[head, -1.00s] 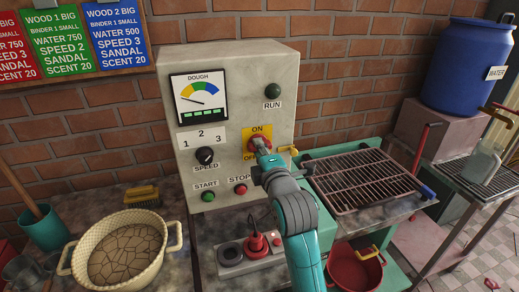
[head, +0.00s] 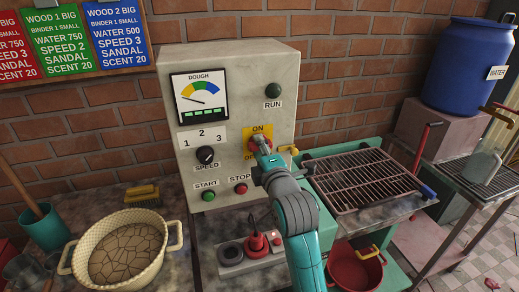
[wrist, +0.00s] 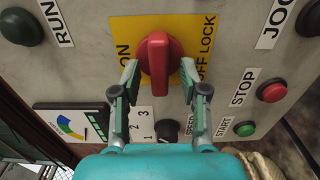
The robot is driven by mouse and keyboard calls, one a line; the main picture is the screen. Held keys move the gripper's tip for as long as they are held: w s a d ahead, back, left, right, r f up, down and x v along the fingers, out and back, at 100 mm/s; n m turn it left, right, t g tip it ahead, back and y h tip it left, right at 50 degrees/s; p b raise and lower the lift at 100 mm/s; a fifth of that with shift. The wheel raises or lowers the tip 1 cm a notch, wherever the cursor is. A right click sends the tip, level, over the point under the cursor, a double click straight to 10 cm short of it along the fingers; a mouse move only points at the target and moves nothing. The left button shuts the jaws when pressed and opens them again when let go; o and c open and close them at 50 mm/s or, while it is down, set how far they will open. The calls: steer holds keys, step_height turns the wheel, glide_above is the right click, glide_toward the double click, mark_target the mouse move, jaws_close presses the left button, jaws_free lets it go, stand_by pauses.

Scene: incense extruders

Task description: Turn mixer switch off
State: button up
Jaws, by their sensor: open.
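The mixer switch is a red rotary knob (wrist: 158,66) on a yellow plate (wrist: 187,30) marked ON and OFF LOCK. It sits on the front of the grey control panel (head: 232,70), and in the head view my arm covers most of it. In the wrist view the knob's raised bar runs up and down the picture, across the line between the two words. My gripper (wrist: 158,82) is open, with one finger on each side of the knob's lower part. A small gap shows beside each finger, so I cannot see contact.
The panel also carries a speed knob (head: 205,155), a green START button (head: 208,196), a red STOP button (head: 240,188) and a RUN lamp (head: 273,91). A cream basin (head: 75,262) stands at left. A metal rack (head: 365,180) lies at right.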

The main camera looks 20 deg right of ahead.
steer(key=s, duration=1.2)
steer(key=shift+f, duration=0.1)
steer(key=s+f+m+g, duration=0.2)
steer(key=s+f+m, duration=0.7)
steer(key=s+f, duration=0.95)
steer(key=s+f+m, duration=0.3)
steer(key=s+m, duration=0.1)
steer(key=s, duration=0.7)
steer(key=s+f+m+g, duration=0.1)
steer(key=s+m, duration=0.4)
steer(key=s, duration=0.7)
steer(key=shift+d+f, duration=0.35)
steer(key=shift+f, duration=0.55)
